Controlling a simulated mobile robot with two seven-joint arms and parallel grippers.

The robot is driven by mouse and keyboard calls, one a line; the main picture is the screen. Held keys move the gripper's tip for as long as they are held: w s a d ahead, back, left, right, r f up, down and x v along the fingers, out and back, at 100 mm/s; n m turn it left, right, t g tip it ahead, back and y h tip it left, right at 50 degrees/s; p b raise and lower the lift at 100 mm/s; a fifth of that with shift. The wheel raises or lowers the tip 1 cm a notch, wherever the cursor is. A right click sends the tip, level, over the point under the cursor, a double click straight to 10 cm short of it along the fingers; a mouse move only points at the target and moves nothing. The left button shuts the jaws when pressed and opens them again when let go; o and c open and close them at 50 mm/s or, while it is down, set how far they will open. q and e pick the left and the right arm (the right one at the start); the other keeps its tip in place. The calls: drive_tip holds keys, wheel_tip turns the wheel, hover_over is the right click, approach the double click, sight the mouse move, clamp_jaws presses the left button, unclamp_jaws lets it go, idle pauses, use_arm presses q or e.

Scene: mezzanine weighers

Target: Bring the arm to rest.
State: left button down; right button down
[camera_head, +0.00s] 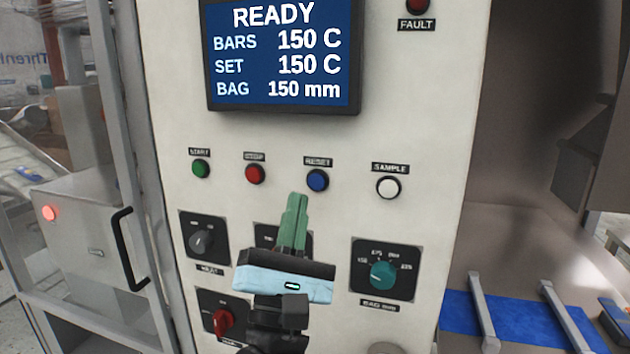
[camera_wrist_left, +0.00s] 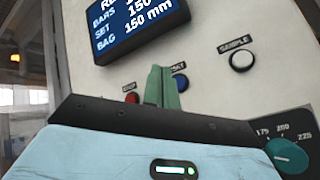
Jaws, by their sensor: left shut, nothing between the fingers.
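My left gripper (camera_head: 298,205) is in front of the cream control panel (camera_head: 420,190), its green fingers shut with nothing between them and pointing up. In the head view its tips appear just below and left of the blue RESET button (camera_head: 317,180). In the left wrist view the fingers (camera_wrist_left: 158,80) overlap the area between the red button (camera_wrist_left: 131,97) and the blue button. I cannot tell whether the tips touch the panel. The gripper and wrist hide most of the middle dial. My right gripper is not in view.
The screen (camera_head: 283,55) above reads READY, 150 C, 150 C, 150 mm. A green button (camera_head: 201,168), a white SAMPLE button (camera_head: 388,187), a grey knob (camera_head: 202,242), a teal knob (camera_head: 383,275) and a red switch (camera_head: 222,321) surround the gripper. A black door handle (camera_head: 129,250) stands left.

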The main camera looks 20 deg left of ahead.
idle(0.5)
use_arm(q)
drive_tip(key=s+f+m+g+h, duration=0.2)
drive_tip(key=f+m+g+h, duration=0.25)
drive_tip(key=f+m, duration=0.95)
drive_tip(key=s+f+m+g+h, duration=0.3)
drive_tip(key=f+m+g, duration=0.35)
drive_tip(key=f, duration=1.45)
drive_tip(key=s+a+f+m+g+y, duration=0.1)
drive_tip(key=s+a+f+m+g, duration=0.1)
drive_tip(key=s+f, duration=0.4)
drive_tip(key=s+a+f+m+g+y, duration=0.1)
drive_tip(key=s+a+f+m+g, duration=0.1)
drive_tip(key=s+f+m, duration=0.3)
drive_tip(key=s+a+f+m+g+y, duration=0.1)
drive_tip(key=s+a+f+m+g, duration=0.2)
drive_tip(key=s+f, duration=0.6)
wheel_tip(320, 180, down, 4)
drive_tip(key=shift+s+r+m+y, duration=0.2)
drive_tip(key=shift+m+y, duration=0.15)
drive_tip(key=shift+m, duration=0.1)
drive_tip(key=shift+d, duration=0.1)
